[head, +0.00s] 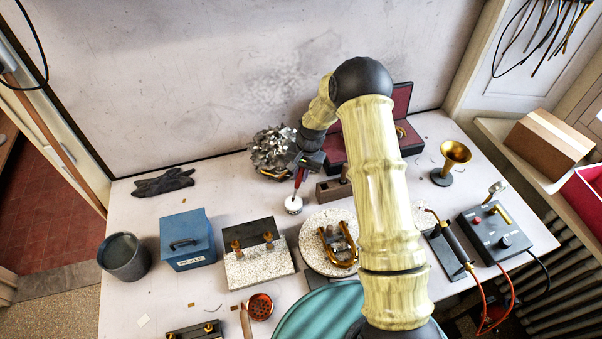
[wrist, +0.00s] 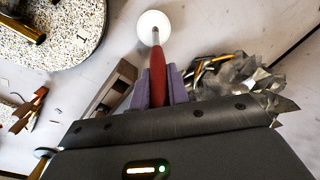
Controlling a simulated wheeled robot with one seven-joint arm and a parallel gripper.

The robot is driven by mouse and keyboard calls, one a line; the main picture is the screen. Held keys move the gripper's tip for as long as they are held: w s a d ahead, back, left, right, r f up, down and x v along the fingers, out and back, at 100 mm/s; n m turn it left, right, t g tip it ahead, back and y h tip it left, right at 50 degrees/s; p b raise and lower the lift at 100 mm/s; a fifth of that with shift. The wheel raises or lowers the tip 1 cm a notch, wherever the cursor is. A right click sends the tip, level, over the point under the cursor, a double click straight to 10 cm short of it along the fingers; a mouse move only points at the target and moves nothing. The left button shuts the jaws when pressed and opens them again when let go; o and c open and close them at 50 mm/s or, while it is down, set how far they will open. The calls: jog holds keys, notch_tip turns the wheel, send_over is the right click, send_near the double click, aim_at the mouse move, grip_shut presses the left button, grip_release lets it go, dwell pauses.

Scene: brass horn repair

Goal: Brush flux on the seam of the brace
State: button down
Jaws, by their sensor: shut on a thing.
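My gripper (head: 301,166) is shut on a brush with a red handle (head: 298,180). In the wrist view, the purple fingers of my gripper (wrist: 159,78) clasp the red handle (wrist: 157,66), which points away from me. The brush's far end meets a small round white pot (head: 293,206), also seen in the wrist view (wrist: 153,23). I cannot tell how deep the bristles are. A brass U-shaped piece with a crosspiece (head: 338,252), seemingly the brace work, lies on a round speckled board (head: 312,262), right of and nearer than the pot. Its seam is too small to make out.
A speckled block with brass fittings (head: 258,268), a blue box (head: 187,240) and a grey bucket (head: 124,258) stand left. Crumpled metal scrap (head: 272,150) is behind my gripper. A soldering station (head: 494,234) and brass bell (head: 454,154) stand right. My arm hides part of the bench.

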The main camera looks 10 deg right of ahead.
jog(key=shift+s+f+b, duration=0.1)
jog(key=shift+f+b, duration=0.4)
jog(key=shift+f, duration=0.1)
dwell(2.1)
jog(key=shift+r, duration=0.1)
jog(key=shift+r+p, duration=2.05)
jog(key=shift+r, duration=1.45)
jog(key=shift+f, duration=0.1)
